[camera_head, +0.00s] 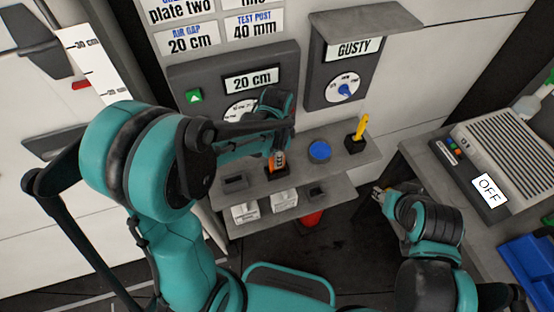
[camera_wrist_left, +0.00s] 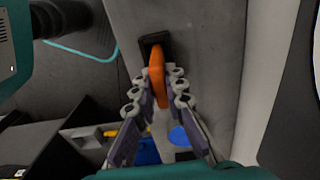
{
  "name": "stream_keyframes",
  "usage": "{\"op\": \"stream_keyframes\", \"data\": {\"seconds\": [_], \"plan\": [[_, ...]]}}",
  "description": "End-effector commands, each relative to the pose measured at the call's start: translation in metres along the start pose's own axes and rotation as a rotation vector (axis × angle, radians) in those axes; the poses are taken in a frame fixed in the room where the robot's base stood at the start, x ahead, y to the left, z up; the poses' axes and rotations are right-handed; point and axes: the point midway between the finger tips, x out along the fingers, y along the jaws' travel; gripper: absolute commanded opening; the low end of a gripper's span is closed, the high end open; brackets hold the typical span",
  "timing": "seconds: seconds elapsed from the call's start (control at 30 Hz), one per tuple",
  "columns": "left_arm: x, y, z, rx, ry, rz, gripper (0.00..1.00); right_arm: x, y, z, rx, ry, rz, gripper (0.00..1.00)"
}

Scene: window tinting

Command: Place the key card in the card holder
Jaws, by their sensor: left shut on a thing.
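An orange piece, which looks like the key card (camera_head: 277,166), is upright at the front of the grey shelf. My left gripper (camera_head: 277,154) is shut on it from above. In the left wrist view the orange card (camera_wrist_left: 157,68) sits edge-on between the two fingers (camera_wrist_left: 158,88). Its far end meets a dark slotted block, which looks like the card holder (camera_wrist_left: 154,43); the block (camera_head: 281,176) also shows below the card in the head view. I cannot tell how deep the card is. My right gripper (camera_head: 381,192) is low at the right, its jaw state unclear.
A blue disc (camera_head: 320,150) and a yellow tool (camera_head: 361,128) in a black stand are on the shelf to the right. Grey panels with dials (camera_head: 345,88) rise behind. A heater-like box marked OFF (camera_head: 500,150) stands on the right bench. A lower shelf holds white boxes (camera_head: 245,213).

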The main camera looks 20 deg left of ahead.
Motion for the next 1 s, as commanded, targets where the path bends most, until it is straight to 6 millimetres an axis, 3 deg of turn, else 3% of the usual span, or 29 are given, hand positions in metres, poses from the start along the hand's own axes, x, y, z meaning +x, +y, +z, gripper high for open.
{"op": "stream_keyframes", "data": {"seconds": [0.3, 0.33, 0.4, 0.77, 1.0], "plan": [[0.003, 0.000, 0.000, 0.000, 0.000, 0.000, 0.00, 0.003, 0.000, 0.002, 0.000, 0.000, 0.000, 0.40], [0.002, 0.000, 0.000, 0.000, 0.000, 0.000, 0.19, 0.002, 0.000, 0.001, 0.000, 0.000, 0.000, 0.40], [0.002, 0.000, 0.000, 0.000, 0.000, 0.000, 0.32, 0.001, 0.000, 0.001, 0.000, 0.000, 0.000, 0.40], [-0.003, 0.000, 0.000, 0.000, 0.000, 0.000, 0.32, -0.002, 0.000, -0.002, 0.000, 0.000, 0.000, 0.40], [-0.047, 0.000, 0.000, 0.000, 0.000, 0.000, 0.32, -0.014, 0.000, -0.011, 0.000, 0.000, 0.000, 0.40]]}}
